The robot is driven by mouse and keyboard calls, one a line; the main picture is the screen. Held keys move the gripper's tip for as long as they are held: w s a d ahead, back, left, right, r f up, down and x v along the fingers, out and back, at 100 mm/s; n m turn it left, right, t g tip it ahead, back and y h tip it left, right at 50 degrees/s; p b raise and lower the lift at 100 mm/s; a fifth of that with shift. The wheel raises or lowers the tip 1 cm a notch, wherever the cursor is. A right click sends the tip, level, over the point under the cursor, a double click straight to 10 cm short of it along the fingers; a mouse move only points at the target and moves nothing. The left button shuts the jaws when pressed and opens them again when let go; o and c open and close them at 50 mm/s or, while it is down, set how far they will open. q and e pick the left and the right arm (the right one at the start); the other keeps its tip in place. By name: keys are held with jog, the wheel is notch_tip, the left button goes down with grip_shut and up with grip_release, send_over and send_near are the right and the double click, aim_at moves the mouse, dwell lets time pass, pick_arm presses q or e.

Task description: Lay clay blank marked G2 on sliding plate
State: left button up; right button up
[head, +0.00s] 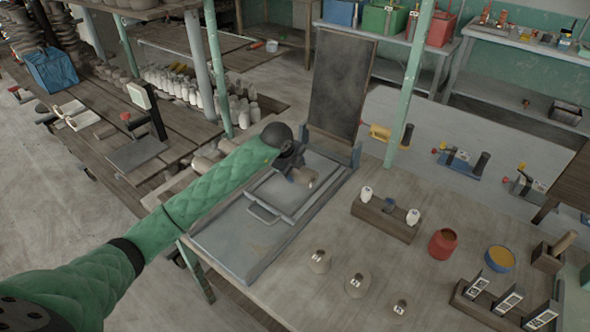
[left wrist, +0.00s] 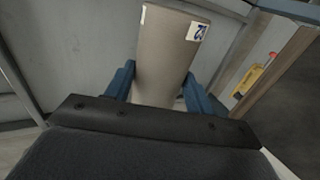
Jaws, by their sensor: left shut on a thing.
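My left gripper (head: 293,165) reaches in over the grey metal tray and is shut on a clay blank (head: 304,177). In the left wrist view the blank (left wrist: 158,60) is a grey-beige cylinder between two blue fingers, with a white label that seems to read G2. The sliding plate (head: 288,197) is a flat grey plate with a bar handle at its front, lying in the larger grey tray (head: 228,246). The blank is over the plate's far part; I cannot tell whether it touches it. My right gripper is not in view.
Three clay pieces with labels (head: 319,261) stand on the table's front. A dark upright board (head: 341,85) rises behind the tray. A wooden block with white knobs (head: 384,218), a red jar (head: 442,244), a yellow-filled bowl (head: 499,259) and a labelled rack (head: 490,310) stand to the right.

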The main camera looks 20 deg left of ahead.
pick_arm(q)
jog(key=shift+f+b, duration=0.3)
jog(key=shift+f, duration=0.05)
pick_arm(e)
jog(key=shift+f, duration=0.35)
pick_arm(q)
jog(key=o, duration=1.5)
jog(key=shift+s, duration=0.1)
jog(key=shift+s+r+b, duration=0.15)
jog(key=shift+r+b, duration=0.05)
jog(key=shift+b, duration=0.15)
jog(key=b+v, duration=0.2)
jog(key=v, duration=0.5)
jog(key=shift+r, duration=0.2)
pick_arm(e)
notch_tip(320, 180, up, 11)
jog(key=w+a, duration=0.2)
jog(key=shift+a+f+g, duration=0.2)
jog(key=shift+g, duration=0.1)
